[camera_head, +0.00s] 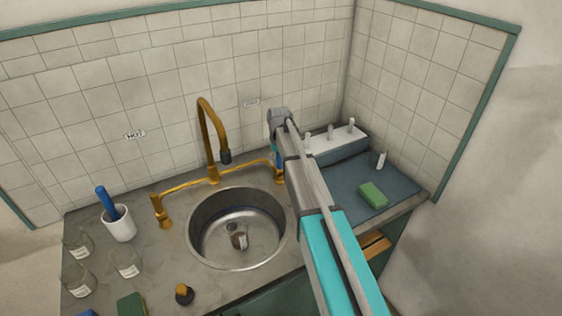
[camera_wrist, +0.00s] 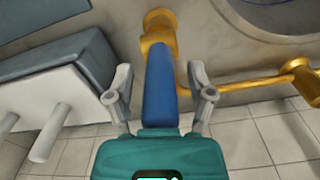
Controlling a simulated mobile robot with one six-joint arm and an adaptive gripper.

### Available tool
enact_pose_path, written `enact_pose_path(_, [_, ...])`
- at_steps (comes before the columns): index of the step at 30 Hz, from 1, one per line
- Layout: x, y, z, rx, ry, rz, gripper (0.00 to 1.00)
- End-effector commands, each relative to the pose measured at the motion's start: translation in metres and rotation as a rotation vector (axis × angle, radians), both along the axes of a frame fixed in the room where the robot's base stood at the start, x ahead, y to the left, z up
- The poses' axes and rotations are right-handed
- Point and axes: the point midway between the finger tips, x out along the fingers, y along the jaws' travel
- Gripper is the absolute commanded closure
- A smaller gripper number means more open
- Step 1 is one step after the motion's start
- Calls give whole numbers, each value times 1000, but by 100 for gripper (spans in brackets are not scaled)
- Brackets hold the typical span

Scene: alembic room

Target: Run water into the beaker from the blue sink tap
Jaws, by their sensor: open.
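The brass sink tap has a tall curved spout (camera_head: 205,130) over the round steel sink (camera_head: 207,222). A small clear beaker (camera_head: 239,241) with a pale label sits in the sink, near the drain and roughly below the spout; its exact pose is hard to tell. The blue tap handle (camera_wrist: 159,88) is on the tap's right side, mostly hidden by my arm in the head view. In the wrist view my gripper (camera_wrist: 160,78) is open around it, one finger on each side, with gaps visible.
Several clear beakers (camera_head: 127,264) and a white cup (camera_head: 119,226) holding a blue-handled item stand left of the sink. A dark knob-like item (camera_head: 184,292) is in front. A white pegged rack (camera_head: 335,141) and green sponge (camera_head: 372,195) are at right. Tiled walls close off the back.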

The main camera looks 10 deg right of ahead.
Motion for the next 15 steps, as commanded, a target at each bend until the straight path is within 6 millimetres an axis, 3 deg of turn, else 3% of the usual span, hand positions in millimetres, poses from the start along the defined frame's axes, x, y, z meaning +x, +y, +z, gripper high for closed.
enact_pose_path(5, [0, 0, 0, 0, 0, 0, 32])
enact_pose_path(15, [0, 0, 0, 0, 0, 0, 96])
